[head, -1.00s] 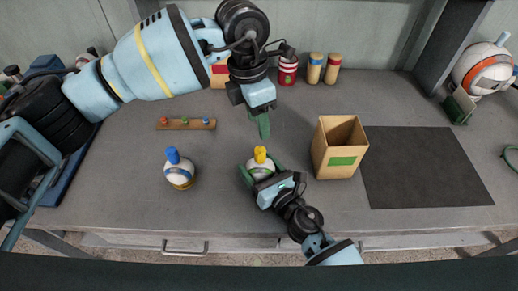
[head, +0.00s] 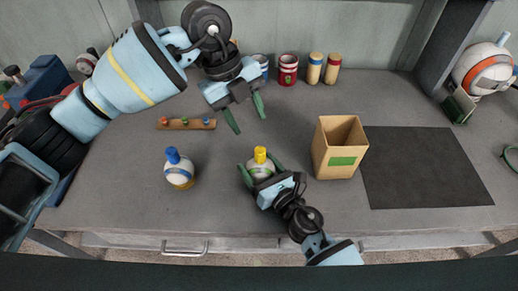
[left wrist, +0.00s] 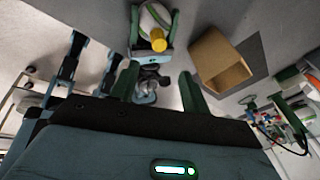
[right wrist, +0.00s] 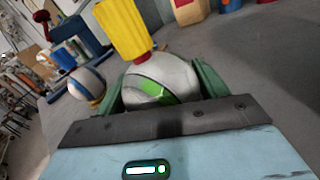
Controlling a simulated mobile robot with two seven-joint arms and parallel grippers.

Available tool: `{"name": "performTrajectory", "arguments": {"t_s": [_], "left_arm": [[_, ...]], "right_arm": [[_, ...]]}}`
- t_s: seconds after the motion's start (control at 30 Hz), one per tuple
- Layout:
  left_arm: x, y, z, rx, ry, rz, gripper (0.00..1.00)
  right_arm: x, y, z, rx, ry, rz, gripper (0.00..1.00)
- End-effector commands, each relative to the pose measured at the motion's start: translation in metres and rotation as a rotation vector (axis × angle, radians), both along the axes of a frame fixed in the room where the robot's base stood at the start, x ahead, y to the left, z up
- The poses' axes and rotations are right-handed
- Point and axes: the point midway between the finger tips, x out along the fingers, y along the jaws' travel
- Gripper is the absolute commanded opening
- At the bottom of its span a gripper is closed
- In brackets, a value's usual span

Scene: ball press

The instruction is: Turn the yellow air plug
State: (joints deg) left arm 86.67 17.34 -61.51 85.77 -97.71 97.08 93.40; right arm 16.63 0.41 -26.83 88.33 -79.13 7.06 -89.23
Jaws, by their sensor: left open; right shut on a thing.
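The yellow air plug (head: 260,154) stands up from the top of a white ball with a green patch (head: 262,172) on the table. The plug also shows in the left wrist view (left wrist: 158,42) and in the right wrist view (right wrist: 124,30). My right gripper (head: 262,170) is shut on this ball, a green finger on each side of it. My left gripper (head: 248,117) is open and empty, above the table and behind the plug, with its green fingers spread. In the left wrist view the ball and plug lie beyond the fingertips.
A second ball with a blue plug (head: 180,170) stands to the left. A wooden rack with small plugs (head: 186,124) lies behind it. An open box (head: 337,150) and a dark mat (head: 425,168) are to the right. Several cans (head: 288,70) stand at the back.

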Motion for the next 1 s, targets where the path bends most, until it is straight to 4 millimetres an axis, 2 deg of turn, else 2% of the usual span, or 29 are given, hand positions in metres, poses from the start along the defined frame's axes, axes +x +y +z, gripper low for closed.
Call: {"name": "performTrajectory", "arguments": {"t_s": [0.3,0.5,0.83,1.0], "left_arm": [[0.003,0.012,-0.001,0.001,0.172,0.486,0.46],[0.005,0.016,-0.001,0.004,0.243,0.674,0.46],[0.005,0.017,-0.002,0.006,0.268,0.739,0.46],[0.004,0.013,-0.013,0.007,0.269,0.736,0.46]], "right_arm": [[0.000,0.000,0.000,0.000,0.000,0.000,0.48],[0.000,0.000,0.000,0.000,0.000,0.000,0.48],[0.000,0.000,0.000,0.000,0.000,0.000,0.48],[0.000,0.000,0.000,0.000,0.000,0.000,0.48]]}}
